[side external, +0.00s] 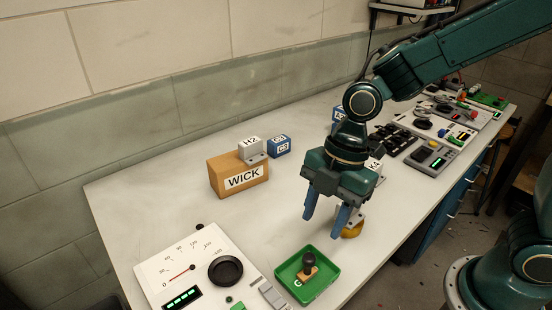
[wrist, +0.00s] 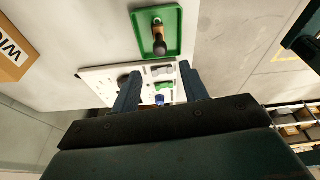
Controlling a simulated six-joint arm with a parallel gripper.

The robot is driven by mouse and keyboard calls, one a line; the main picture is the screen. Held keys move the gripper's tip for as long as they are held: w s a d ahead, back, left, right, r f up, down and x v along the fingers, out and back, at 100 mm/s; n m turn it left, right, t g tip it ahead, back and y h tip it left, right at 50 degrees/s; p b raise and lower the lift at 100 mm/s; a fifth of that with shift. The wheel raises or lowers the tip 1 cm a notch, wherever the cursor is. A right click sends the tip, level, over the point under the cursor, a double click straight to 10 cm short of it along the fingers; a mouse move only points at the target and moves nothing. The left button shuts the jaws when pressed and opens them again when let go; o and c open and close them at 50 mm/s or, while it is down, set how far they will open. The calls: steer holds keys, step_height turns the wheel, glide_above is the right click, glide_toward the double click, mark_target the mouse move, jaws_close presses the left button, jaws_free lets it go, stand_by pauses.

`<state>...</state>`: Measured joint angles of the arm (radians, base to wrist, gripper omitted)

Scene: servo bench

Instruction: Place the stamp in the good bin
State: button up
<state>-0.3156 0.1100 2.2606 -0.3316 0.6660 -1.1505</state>
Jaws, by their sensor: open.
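The stamp (side external: 308,264), with a black knob handle and a wooden base, stands inside a green tray (side external: 330,281) at the front of the bench. The tray shows part of a white letter that looks like a G. In the wrist view the stamp (wrist: 159,42) is inside the green tray (wrist: 176,18), within its rim. My gripper (side external: 324,221) is open and empty, with blue fingers pointing down, above and behind the tray. In the wrist view my gripper's fingers (wrist: 162,72) are spread with nothing between them.
A gauge panel (side external: 172,262) lies left of the tray. A box marked WICK (side external: 229,180) carries a white H2 block (side external: 252,150), with a blue block (side external: 279,146) beside it. A yellow-based object (side external: 353,231) stands partly hidden behind my gripper. More panels (side external: 437,155) fill the far right.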

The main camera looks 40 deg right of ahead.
steer(key=s+d+r+m+t+h, duration=0.1)
steer(key=s+d+r+m+t, duration=0.2)
steer(key=s+d+r+m, duration=0.2)
steer(key=s+d+r+m+t+h, duration=0.2)
steer(key=s+d+r+m, duration=0.3)
steer(key=d+m, duration=0.6)
steer(key=shift+s+d+r+m+t, duration=0.35)
steer(key=shift+r+m, duration=0.55)
steer(key=shift+m, duration=0.8)
steer(key=shift+w, duration=0.15)
